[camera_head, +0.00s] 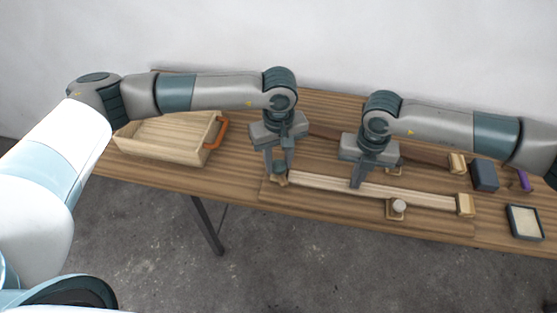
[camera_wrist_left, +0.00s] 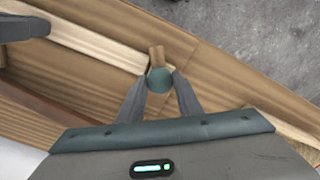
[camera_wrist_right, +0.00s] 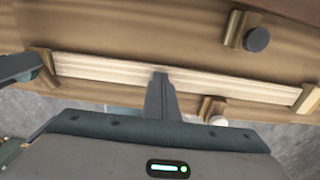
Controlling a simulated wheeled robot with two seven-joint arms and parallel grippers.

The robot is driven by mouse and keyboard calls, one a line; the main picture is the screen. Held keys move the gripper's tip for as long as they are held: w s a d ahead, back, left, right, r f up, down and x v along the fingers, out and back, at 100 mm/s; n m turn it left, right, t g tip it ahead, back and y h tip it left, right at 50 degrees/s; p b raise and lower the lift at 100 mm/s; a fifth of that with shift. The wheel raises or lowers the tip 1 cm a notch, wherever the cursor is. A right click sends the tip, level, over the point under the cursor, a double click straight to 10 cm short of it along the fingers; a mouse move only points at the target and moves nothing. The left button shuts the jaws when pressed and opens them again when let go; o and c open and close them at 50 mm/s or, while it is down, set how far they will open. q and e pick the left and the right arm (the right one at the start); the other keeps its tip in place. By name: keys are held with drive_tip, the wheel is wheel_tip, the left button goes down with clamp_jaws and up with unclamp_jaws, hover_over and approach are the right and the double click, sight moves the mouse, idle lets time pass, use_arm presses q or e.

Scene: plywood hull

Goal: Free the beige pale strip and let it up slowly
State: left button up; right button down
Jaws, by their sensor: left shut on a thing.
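The beige pale strip (camera_head: 425,199) lies along the board between end blocks, and shows lengthwise in the right wrist view (camera_wrist_right: 105,70). My left gripper (camera_head: 280,175) is at its left end, shut on a teal round knob (camera_wrist_left: 160,79) on a small wooden catch (camera_wrist_left: 157,55). My right gripper (camera_head: 358,184) is shut, fingers pointing down, with its tips at the middle of the strip (camera_wrist_right: 161,74). Whether they press on it is hard to tell. A white-knobbed wooden catch (camera_head: 398,206) sits at the strip's near side, apart from it in the right wrist view.
A dark-knobbed catch (camera_wrist_right: 257,39) sits beyond the strip. A darker brown strip (camera_head: 425,154) lies behind. A wooden box (camera_head: 160,140) with an orange handle stands left. A dark block (camera_head: 484,176), a purple item (camera_head: 524,181) and a small framed tray (camera_head: 511,222) are right.

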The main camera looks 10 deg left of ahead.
sight(278, 165)
use_arm(q)
drive_tip(key=shift+r, duration=0.1)
use_arm(e)
drive_tip(key=shift+f, duration=0.1)
use_arm(q)
drive_tip(key=shift+m, duration=1.4)
drive_tip(key=shift+w+m, duration=0.1)
drive_tip(key=shift+m, duration=1.3)
drive_tip(key=o, duration=1.1)
drive_tip(key=shift+r, duration=3.4)
